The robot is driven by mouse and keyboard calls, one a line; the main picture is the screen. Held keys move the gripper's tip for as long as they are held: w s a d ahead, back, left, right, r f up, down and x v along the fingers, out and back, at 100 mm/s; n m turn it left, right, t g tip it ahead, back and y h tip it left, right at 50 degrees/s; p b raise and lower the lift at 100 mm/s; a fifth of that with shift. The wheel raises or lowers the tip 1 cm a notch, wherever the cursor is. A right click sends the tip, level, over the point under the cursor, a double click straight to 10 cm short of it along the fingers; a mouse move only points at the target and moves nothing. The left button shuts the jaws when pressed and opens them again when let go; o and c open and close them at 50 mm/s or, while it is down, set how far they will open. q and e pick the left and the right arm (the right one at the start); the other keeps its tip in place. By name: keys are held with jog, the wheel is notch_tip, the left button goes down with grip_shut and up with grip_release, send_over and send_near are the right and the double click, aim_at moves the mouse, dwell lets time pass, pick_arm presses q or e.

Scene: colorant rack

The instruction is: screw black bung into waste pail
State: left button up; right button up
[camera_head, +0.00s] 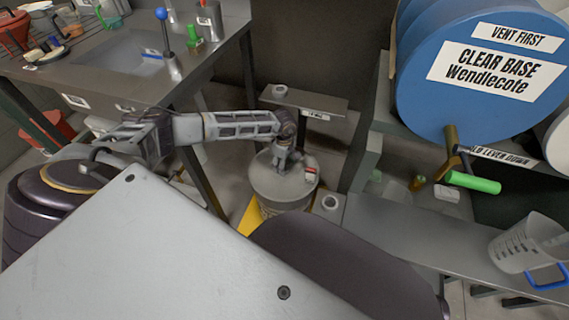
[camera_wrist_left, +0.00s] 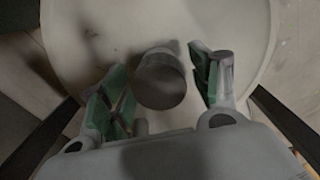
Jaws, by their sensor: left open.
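The waste pail (camera_head: 262,190) is a grey drum on the floor, below the bench level. Its pale round top (camera_wrist_left: 110,35) fills much of the left wrist view. My left gripper (camera_head: 285,165) reaches down over the pail top. In the left wrist view my left gripper (camera_wrist_left: 163,85) is open, with one green-padded finger on each side of a dark cylinder, which looks like the black bung (camera_wrist_left: 160,80). Gaps show between the bung and both fingers. I cannot tell whether the bung is seated in the pail's opening. My right gripper is not in view.
A blue drum (camera_head: 480,70) labelled CLEAR BASE has a green-handled lever (camera_head: 473,182) at right. Below it are a grey shelf (camera_head: 420,240) and a clear jug (camera_head: 525,243). A bench with a sink (camera_head: 135,55) stands at left. A small shelf (camera_head: 310,101) stands behind the pail.

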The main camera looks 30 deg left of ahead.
pick_arm(q)
jog(key=shift+a+r, duration=0.1)
jog(key=shift+w+n+p, duration=0.1)
jog(key=shift+n+p, duration=0.6)
jog(key=shift+n, duration=0.9)
jog(key=n+p, duration=0.1)
jog(key=n, duration=0.2)
jog(key=n+p, duration=0.2)
jog(key=n, duration=0.2)
jog(key=shift+n+p, duration=0.85)
jog(key=shift+n, duration=0.85)
jog(key=c, duration=1)
